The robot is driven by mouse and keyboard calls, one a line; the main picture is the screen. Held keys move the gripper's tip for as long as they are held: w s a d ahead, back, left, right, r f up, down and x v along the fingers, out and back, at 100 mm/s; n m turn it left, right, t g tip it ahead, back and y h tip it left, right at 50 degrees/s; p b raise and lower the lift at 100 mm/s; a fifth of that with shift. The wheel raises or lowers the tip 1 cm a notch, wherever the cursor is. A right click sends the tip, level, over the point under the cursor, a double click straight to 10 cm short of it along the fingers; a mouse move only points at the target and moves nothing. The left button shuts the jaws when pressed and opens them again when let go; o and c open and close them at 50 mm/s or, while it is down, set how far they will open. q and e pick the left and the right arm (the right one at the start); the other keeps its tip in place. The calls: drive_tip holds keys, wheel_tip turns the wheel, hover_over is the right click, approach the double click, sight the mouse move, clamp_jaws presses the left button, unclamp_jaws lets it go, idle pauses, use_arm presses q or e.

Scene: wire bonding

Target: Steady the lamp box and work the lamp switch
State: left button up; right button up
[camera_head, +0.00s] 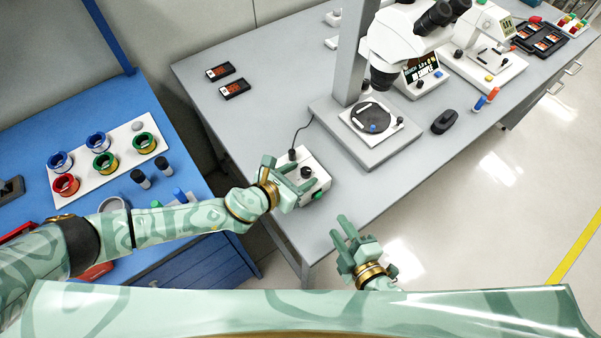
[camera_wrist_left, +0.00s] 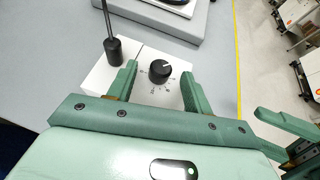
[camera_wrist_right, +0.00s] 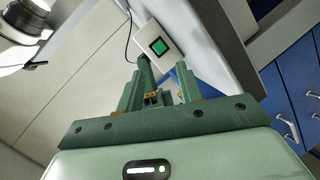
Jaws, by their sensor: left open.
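The lamp box (camera_head: 322,169) is a white box near the grey table's front edge, with a cable at its back. My left gripper (camera_head: 291,174) is open over it. In the left wrist view, its fingers stand on either side of a black dial knob (camera_wrist_left: 160,71) on the box (camera_wrist_left: 148,91); I cannot tell whether they touch the box. The green lamp switch (camera_head: 318,196) is on the side facing the table edge; it also shows in the right wrist view (camera_wrist_right: 158,46). My right gripper (camera_head: 340,228) is open and empty, apart from the box and beyond the table edge.
A microscope (camera_head: 405,40) on its grey base stands behind and right of the box. A black mouse-like object (camera_head: 445,121) lies further right. A blue bench (camera_head: 205,240) with a spool tray (camera_head: 75,190) is at left. The grey table left of the microscope is mostly clear.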

use_arm(q)
drive_tip(key=shift+w+d+f, duration=0.15)
drive_tip(key=shift+w+d, duration=0.05)
drive_tip(key=shift+w, duration=0.05)
clamp_jaws()
use_arm(e)
clamp_jaws()
idle(1.4)
